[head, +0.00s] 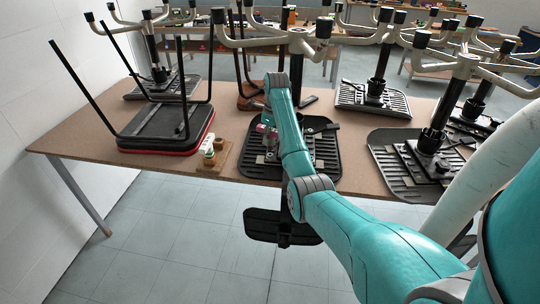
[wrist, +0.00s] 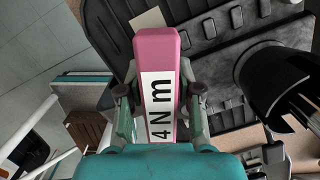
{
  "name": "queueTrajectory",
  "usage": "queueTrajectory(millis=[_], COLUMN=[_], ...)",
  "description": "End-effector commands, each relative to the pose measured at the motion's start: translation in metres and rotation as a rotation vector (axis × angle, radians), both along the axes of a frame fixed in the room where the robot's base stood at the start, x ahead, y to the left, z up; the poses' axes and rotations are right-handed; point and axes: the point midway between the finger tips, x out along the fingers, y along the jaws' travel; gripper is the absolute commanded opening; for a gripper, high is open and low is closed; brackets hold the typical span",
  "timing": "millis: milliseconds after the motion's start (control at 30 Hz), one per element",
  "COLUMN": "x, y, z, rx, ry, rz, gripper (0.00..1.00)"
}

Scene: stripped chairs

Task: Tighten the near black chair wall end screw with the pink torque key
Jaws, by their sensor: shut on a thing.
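My gripper (wrist: 158,92) is shut on the pink torque key (wrist: 157,48), whose white label reads "4 N m". In the head view a bit of pink of the key (head: 262,128) shows beside my gripper (head: 268,122). Both are over the wall-side part of the near black chair (head: 325,160), which lies upside down at the table's front edge. Its ribbed black underside (wrist: 215,45) fills the upper wrist view, with its dark post socket (wrist: 275,80) at right. The key's tip and the screw are hidden; I cannot tell whether they touch.
A wooden block with small fittings (head: 213,158) stands left of the chair. A red-edged black chair (head: 165,138) lies further left, its legs pointing up. Another upturned chair (head: 400,165) is at right. Bare table (head: 85,140) shows at the far left, beside the white wall.

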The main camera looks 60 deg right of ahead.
Motion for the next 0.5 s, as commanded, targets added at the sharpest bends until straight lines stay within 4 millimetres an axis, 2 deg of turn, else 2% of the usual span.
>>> queueTrajectory(millis=[300,500], x=[0.000,0.000], y=[0.000,0.000], z=[0.002,0.015], rx=[-0.001,-0.002], ry=[-0.001,-0.002], rz=[0.000,0.000], gripper=[0.00,0.00])
